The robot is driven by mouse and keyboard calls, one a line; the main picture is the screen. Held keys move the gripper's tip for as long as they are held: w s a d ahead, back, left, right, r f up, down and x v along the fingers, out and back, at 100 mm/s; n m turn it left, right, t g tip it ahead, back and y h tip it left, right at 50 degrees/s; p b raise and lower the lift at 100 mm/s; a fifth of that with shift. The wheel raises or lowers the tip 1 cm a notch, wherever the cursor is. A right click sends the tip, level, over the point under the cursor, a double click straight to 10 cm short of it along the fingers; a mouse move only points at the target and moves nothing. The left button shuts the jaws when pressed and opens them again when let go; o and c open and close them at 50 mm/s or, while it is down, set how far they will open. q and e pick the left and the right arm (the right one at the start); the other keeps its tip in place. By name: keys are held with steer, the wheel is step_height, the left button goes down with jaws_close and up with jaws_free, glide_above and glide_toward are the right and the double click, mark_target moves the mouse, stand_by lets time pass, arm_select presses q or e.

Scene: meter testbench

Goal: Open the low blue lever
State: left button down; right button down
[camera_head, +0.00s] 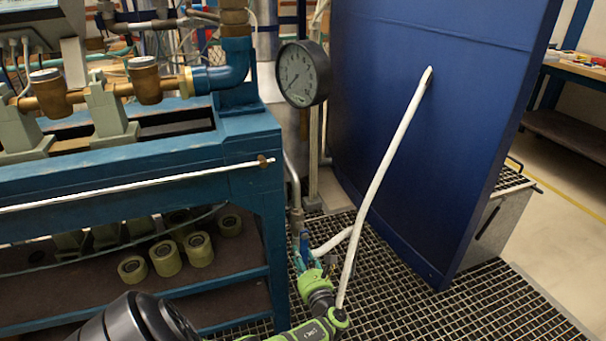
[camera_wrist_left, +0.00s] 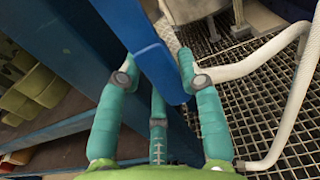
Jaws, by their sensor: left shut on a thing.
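The low blue lever (camera_wrist_left: 152,62) shows as a flat blue bar in the left wrist view. It runs from the top down between the two teal fingers of my left gripper (camera_wrist_left: 157,66). The gripper is shut on it, with one finger on each side. In the head view my left gripper (camera_head: 304,254) is low beside the right end of the blue bench, at the foot of a vertical pipe. There the lever is small and mostly hidden by the fingers. My right gripper is not in view.
The blue bench frame (camera_head: 232,155) stands close on the left. A round gauge (camera_head: 302,74) is above. Metal grating (camera_head: 400,270) covers the floor on the right.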

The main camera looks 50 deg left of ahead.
arm_select(q)
steer(key=shift+a+r, duration=0.2)
steer(key=shift+a, duration=0.1)
steer(key=c, duration=0.8)
jaws_free()
steer(key=shift+f, duration=0.1)
steer(key=shift+d, duration=0.15)
steer(key=shift+s+d+f, duration=0.1)
steer(key=shift+s+d, duration=0.05)
steer(key=shift+d, duration=0.1)
steer(key=v, duration=1.1)
steer(key=shift+d, duration=0.2)
